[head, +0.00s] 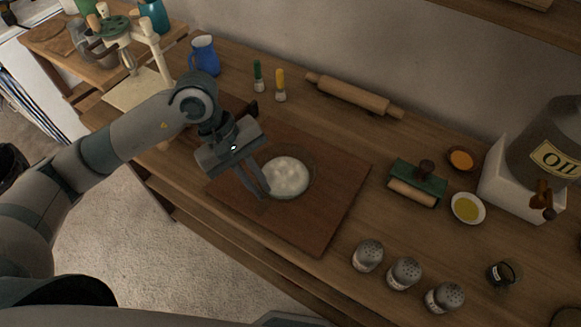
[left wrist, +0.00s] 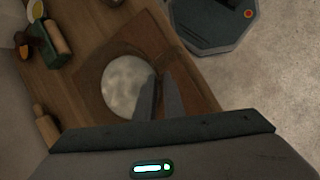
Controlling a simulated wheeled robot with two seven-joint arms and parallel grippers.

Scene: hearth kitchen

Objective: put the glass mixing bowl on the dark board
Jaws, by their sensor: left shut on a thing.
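The glass mixing bowl (head: 289,179) is clear with a white, creamy filling. In the head view it is over the left-middle part of the dark board (head: 327,222); I cannot tell whether it rests on the board or is held just above. My left gripper (head: 262,190) is shut on the bowl's left rim. In the left wrist view the white filling of the bowl (left wrist: 126,86) shows beside the gripper's fingers (left wrist: 161,92), with the dark board (left wrist: 92,75) under it. My right gripper is not in view.
A rolling pin (head: 354,95) lies behind the board. The board's right side is bare.

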